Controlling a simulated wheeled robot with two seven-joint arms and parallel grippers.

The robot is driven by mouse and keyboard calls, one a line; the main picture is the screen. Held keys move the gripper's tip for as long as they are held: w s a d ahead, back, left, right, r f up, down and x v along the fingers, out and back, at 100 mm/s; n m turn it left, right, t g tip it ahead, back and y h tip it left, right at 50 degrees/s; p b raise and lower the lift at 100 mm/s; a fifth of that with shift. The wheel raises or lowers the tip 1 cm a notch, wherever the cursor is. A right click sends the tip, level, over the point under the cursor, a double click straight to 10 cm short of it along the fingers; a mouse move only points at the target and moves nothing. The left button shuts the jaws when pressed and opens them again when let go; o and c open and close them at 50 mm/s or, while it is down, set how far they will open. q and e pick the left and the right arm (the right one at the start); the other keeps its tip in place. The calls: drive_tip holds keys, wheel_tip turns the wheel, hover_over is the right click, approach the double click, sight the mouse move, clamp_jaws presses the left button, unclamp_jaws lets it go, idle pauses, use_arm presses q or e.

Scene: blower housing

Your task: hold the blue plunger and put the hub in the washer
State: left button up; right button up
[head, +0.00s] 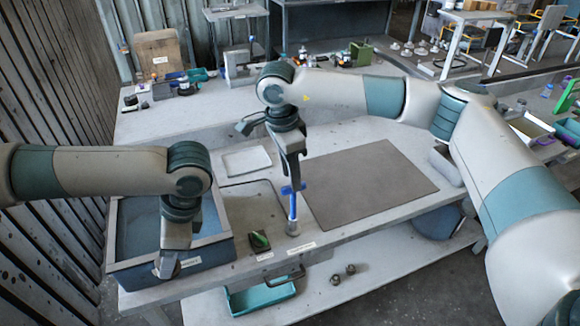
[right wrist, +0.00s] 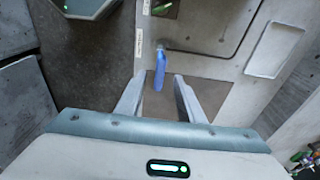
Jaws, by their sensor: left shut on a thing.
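The blue plunger (head: 292,208) stands upright in a small metal cup near the table's front edge. My right gripper (head: 292,178) is at the plunger's top from above. In the right wrist view its fingers (right wrist: 157,98) are apart, with the plunger (right wrist: 160,72) showing beyond and between them. My left gripper (head: 168,268) points down at the front wall of the dark tub (head: 125,266), which seems to be the washer. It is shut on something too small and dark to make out. I cannot identify the hub.
A green-topped dark block (head: 259,240) sits left of the plunger. A grey mat (head: 370,185) lies clear to the right, and a white tray (head: 246,160) lies behind. A teal bin (head: 262,298) and small metal parts (head: 343,274) are on the lower shelf.

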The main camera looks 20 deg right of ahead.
sight(295, 199)
drive_tip(key=f, duration=0.6)
drive_tip(key=d+f, duration=0.1)
drive_tip(key=f, duration=0.2)
drive_tip(key=shift+d+f, duration=0.1)
drive_tip(key=shift+f, duration=0.3)
clamp_jaws()
